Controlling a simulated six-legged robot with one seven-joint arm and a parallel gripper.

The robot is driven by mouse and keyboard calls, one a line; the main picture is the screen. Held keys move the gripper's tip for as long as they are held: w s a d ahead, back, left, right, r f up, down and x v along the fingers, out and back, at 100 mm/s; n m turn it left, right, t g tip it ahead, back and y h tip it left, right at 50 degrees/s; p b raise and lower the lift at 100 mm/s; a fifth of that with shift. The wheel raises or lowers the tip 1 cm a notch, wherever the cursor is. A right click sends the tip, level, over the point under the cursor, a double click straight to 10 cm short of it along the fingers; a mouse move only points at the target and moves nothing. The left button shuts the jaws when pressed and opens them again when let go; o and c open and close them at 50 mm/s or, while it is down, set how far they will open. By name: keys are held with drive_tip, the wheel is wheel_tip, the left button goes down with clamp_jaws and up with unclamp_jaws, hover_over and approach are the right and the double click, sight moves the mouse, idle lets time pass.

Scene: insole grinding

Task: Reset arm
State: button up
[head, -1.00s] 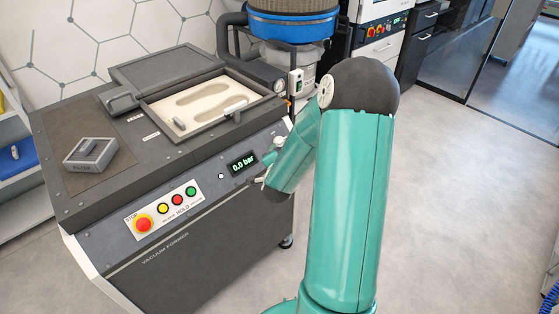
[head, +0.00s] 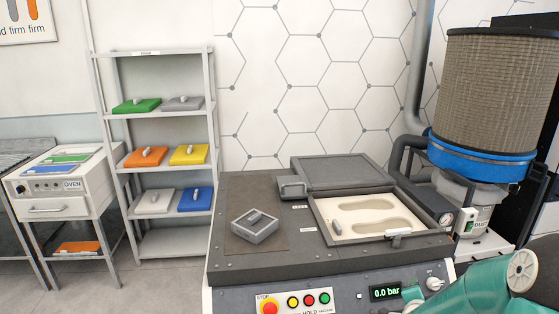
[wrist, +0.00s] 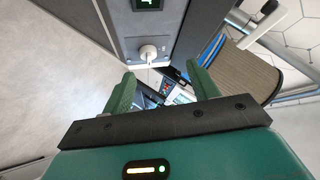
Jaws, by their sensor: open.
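My gripper (wrist: 160,95) shows in the wrist view with its two green fingers spread apart and nothing between them. It is near the front of the vacuum former, whose knob (wrist: 148,52) and a corner of the display (wrist: 147,4) appear close ahead. In the head view my green arm is folded at the lower right, in front of the vacuum former (head: 240,270); the gripper's fingers are not clearly seen there. The former's lid (head: 340,172) is open, and its bed (head: 345,228) shows two insole-shaped hollows. The display (head: 385,292) reads 0.0 bar.
A shelf (head: 160,115) holds several coloured blocks with handles. An oven (head: 60,185) stands at far left. A blue-banded filter drum (head: 490,155) stands at right. Clear floor (wrist: 50,95) shows in the wrist view.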

drive_tip(key=s+a+r+n+g+y, duration=0.1)
drive_tip(key=s+a+r+n+y, duration=0.15)
drive_tip(key=a+r+n, duration=0.55)
drive_tip(key=s+a+r+n+y, duration=0.25)
drive_tip(key=a+r, duration=0.35)
drive_tip(key=a, duration=0.6)
drive_tip(key=s+a+r+n+g+y, duration=0.1)
drive_tip(key=s+a+r+n, duration=0.1)
drive_tip(key=s, duration=0.4)
drive_tip(key=s+a+r+n+g+y, duration=0.1)
drive_tip(key=s+a+r+n, duration=0.1)
drive_tip(key=s, duration=0.4)
drive_tip(key=s+a+r+n+g, duration=0.2)
drive_tip(key=s+a+n, duration=0.1)
drive_tip(key=s, duration=0.3)
drive_tip(key=shift+s+a+y, duration=0.2)
drive_tip(key=shift+a+y, duration=0.2)
drive_tip(key=shift+a, duration=0.45)
drive_tip(key=shift+r, duration=0.1)
